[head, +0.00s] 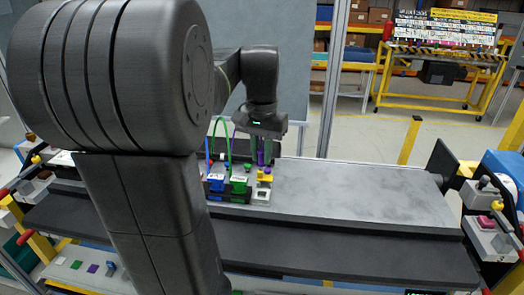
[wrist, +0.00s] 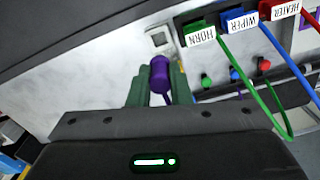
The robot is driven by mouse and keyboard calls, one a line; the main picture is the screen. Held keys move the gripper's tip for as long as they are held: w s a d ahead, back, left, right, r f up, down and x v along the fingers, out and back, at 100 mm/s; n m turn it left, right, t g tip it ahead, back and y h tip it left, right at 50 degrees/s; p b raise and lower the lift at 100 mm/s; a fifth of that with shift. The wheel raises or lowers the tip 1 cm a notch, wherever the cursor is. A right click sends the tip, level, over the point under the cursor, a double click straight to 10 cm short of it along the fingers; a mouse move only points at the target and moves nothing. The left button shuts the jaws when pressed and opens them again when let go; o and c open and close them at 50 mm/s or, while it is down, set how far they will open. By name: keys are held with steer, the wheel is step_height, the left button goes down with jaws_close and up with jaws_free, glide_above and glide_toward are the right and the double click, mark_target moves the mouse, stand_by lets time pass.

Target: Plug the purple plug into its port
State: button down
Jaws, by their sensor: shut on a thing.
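My gripper (head: 262,154) points down over the dashboard module and is shut on the purple plug (wrist: 160,74). In the wrist view the plug sits between the two green fingers, with a purple cable behind it. The plug also shows between the fingers in the head view (head: 261,158). A pale square port (wrist: 158,39) lies just beyond the plug's tip in the wrist view, at the end of the connector row. The plug appears apart from it, but the exact gap cannot be told.
Beside the port are the green HORN (wrist: 200,34), blue WIPER (wrist: 239,20) and red HEATER (wrist: 276,9) connectors, with cables looping close to my gripper. Small coloured knobs (wrist: 233,75) stand nearby. The grey bench top (head: 360,191) to the right is clear.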

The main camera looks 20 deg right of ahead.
steer(key=w+a+p, duration=0.7)
steer(key=w+a, duration=0.9)
steer(key=a, duration=0.3)
steer(key=shift+w+a, duration=0.2)
steer(key=shift+w, duration=0.15)
stand_by(0.5)
steer(key=shift+f, duration=0.15)
steer(key=shift+f+b, duration=1.75)
steer(key=shift+f, duration=0.95)
steer(key=shift+p, duration=0.5)
steer(key=shift+f+b, duration=0.65)
steer(key=shift+f, duration=0.65)
steer(key=shift+r, duration=0.15)
steer(key=shift+r+p, duration=0.85)
